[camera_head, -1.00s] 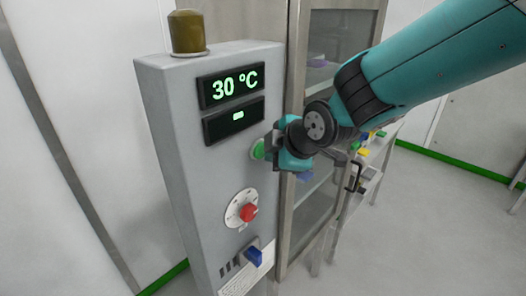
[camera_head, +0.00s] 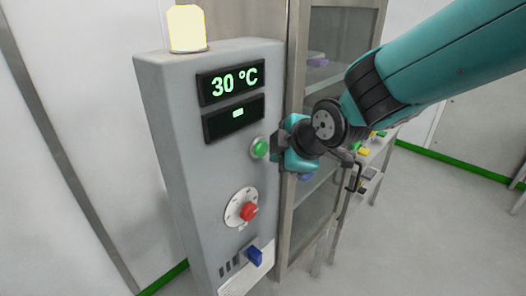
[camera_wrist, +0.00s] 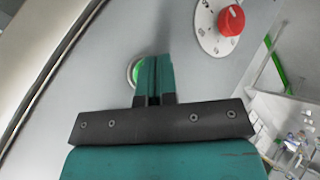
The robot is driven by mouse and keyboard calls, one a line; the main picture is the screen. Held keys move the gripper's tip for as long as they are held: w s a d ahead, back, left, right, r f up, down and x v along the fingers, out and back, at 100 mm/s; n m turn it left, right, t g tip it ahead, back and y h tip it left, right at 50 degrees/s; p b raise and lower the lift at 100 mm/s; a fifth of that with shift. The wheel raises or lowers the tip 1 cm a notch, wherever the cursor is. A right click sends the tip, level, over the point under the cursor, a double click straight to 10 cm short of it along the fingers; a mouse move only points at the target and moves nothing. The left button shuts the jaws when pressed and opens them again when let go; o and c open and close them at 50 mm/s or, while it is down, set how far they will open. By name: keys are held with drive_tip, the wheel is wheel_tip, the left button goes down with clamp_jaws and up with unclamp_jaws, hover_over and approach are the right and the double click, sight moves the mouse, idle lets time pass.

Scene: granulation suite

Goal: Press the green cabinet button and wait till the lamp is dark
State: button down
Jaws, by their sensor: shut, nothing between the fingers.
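The green button (camera_head: 259,147) sits on the front of the grey cabinet (camera_head: 180,130). In the wrist view the button (camera_wrist: 134,72) shows just left of my fingertips and is partly covered by them. My gripper (camera_head: 274,147) is shut and empty, close in front of the button; in the wrist view its fingers (camera_wrist: 155,62) point at the panel. I cannot tell whether they touch the button. The lamp (camera_head: 187,27) on top of the cabinet is lit pale yellow. The upper display (camera_head: 232,83) reads 30 °C, and the lower display (camera_head: 234,119) shows a short green bar.
Below the button are a red dial knob (camera_head: 249,211) and a blue switch handle (camera_head: 254,256). A glass-doored cabinet (camera_head: 335,110) stands right behind my gripper. A bench with coloured items (camera_head: 366,151) is farther right. The floor at right is open.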

drive_tip(key=shift+s+d, duration=0.1)
drive_tip(key=s+d, duration=0.1)
drive_tip(key=d, duration=0.1)
drive_tip(key=s+d+b, duration=0.1)
drive_tip(key=s+d, duration=0.1)
idle(0.6)
idle(0.3)
drive_tip(key=s+d+f+m+g+b, duration=0.2)
drive_tip(key=s+d+m, duration=0.3)
drive_tip(key=s, duration=0.5)
drive_tip(key=s+d+f+m+g+h+b, duration=0.1)
drive_tip(key=s+d+m+g+b, duration=0.3)
drive_tip(key=s+m, duration=0.4)
drive_tip(key=s+d+f+b, duration=0.1)
drive_tip(key=s+d, duration=0.1)
drive_tip(key=s, duration=0.1)
drive_tip(key=shift+g+h, duration=0.3)
drive_tip(key=shift+g, duration=0.1)
idle(1.8)
